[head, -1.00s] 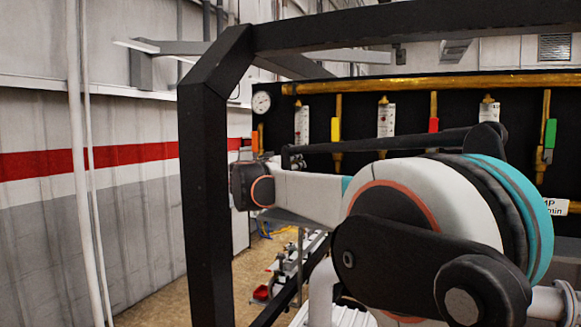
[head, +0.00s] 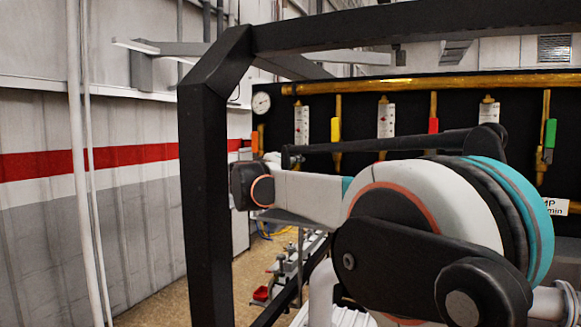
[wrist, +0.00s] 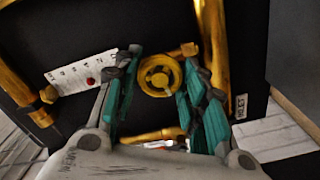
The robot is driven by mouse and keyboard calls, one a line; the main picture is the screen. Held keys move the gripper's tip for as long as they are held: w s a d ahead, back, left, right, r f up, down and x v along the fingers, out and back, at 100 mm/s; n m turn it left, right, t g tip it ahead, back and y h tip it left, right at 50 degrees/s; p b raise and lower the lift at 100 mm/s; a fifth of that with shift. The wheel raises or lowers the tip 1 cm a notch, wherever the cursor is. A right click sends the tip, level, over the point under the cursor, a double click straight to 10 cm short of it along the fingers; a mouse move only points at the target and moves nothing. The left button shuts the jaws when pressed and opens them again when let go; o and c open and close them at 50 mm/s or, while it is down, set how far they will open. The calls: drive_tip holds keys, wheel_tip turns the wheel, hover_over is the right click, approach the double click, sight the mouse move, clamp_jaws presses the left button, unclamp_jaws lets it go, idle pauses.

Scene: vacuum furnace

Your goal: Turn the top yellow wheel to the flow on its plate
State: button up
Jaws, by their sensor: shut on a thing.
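The yellow wheel (wrist: 158,78) shows in the wrist view, round with a hub and openings, on the dark panel. My gripper (wrist: 160,66) has its teal fingers on both sides of the wheel and is shut on it. A white scale plate (wrist: 72,73) with small marks and a red dot lies tilted to the left of the wheel. In the head view the wheel and my gripper are hidden. A white label (head: 556,206) at the right edge there is partly cut off and reads "MP" and "min".
A black frame post (head: 207,190) and top beam (head: 400,28) stand close to my arm. Behind are a yellow pipe (head: 430,83), a round gauge (head: 261,103) and several white scale tubes. Yellow pipes (wrist: 213,45) also run close around my fingers.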

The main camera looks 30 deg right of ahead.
idle(0.4)
drive_tip(key=o, duration=1.1)
drive_tip(key=v, duration=1.2)
